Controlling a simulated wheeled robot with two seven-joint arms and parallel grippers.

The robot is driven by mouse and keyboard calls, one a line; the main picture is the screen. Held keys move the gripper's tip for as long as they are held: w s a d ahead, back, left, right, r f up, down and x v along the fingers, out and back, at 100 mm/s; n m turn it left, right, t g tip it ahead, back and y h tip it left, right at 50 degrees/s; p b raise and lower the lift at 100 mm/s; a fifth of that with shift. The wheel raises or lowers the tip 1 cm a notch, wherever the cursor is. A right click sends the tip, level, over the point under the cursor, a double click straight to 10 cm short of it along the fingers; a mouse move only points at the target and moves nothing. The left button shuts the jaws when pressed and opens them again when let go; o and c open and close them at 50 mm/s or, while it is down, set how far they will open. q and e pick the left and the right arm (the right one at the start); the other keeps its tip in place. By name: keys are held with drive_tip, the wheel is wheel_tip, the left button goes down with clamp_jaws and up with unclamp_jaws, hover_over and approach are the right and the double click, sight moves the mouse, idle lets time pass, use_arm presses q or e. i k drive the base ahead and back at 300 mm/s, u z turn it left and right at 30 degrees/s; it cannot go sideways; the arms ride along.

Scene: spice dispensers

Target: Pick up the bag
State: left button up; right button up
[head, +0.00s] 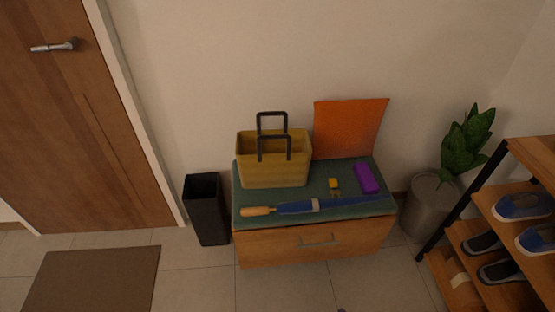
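A yellow bag (273,172) with two dark upright handles stands open-topped on the left part of a low wooden bench (318,243) with a green cushion top (298,197). The bag is upright, close to the wall. Neither of my grippers shows in the head view. A small purple spot at the bottom edge is too small to make out.
On the cushion lie a closed blue umbrella (330,204), a purple case (367,178) and a small yellow item (334,183). An orange panel (348,128) stands behind. A black bin (207,211), potted plant (432,203) and shoe rack (524,172) flank the bench. The floor in front looks clear.

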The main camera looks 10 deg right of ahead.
sight(268, 158)
drive_tip(key=z, duration=1.3)
drive_tip(key=i, duration=1.45)
drive_tip(key=u, duration=2.15)
